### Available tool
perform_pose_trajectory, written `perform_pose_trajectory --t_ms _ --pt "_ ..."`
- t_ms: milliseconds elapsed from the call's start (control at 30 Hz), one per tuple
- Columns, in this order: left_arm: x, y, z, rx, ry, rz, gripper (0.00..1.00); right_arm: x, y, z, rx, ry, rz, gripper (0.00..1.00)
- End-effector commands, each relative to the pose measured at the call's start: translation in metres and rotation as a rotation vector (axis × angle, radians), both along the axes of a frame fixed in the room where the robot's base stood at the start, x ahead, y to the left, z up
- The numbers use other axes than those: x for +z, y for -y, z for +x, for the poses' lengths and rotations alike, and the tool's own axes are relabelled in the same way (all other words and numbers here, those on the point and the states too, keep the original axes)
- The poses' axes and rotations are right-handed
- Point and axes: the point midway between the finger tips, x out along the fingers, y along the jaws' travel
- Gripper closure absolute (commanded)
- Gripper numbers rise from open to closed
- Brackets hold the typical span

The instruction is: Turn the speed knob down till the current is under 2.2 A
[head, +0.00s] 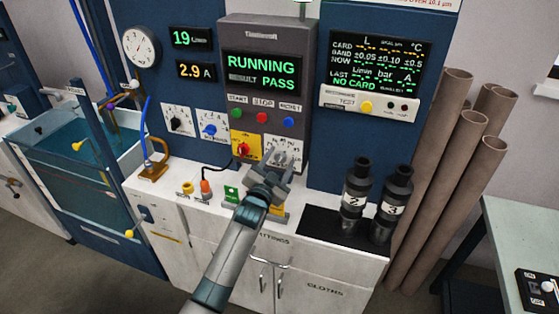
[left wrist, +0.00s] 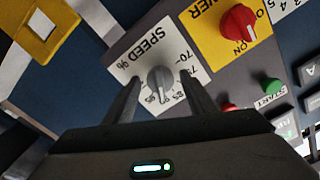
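The grey speed knob (left wrist: 159,78) sits on a white plate marked SPEED (left wrist: 150,48) in the left wrist view. In the head view the speed plate (head: 285,147) is partly hidden by my gripper. My left gripper (head: 275,168) is in front of it. In the left wrist view its two fingers (left wrist: 160,98) are apart, one on each side of the knob; I cannot tell whether they touch it. The current display (head: 196,71) reads 2.9 A. My right gripper is not in view.
A red power switch (head: 243,149) on a yellow plate sits beside the speed plate. Start, stop and reset buttons (head: 262,117) are above. The screen (head: 262,73) shows RUNNING and PASS. Two black cylinders (head: 356,190) stand on a dark mat at right. A flow display (head: 190,38) reads 19.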

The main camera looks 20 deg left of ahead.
Motion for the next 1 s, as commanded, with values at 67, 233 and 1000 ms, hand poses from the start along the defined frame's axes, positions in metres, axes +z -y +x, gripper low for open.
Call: perform_pose_trajectory --t_ms 67,233,1000 --pt "0.000 0.000 0.000 0.000 0.001 0.000 0.50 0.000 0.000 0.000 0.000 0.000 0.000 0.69" --pt "0.001 0.000 0.000 0.000 0.001 0.001 0.50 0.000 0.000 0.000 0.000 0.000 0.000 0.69" --pt "-0.003 -0.003 -0.087 -0.001 0.001 0.001 0.50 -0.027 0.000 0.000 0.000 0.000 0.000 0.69"
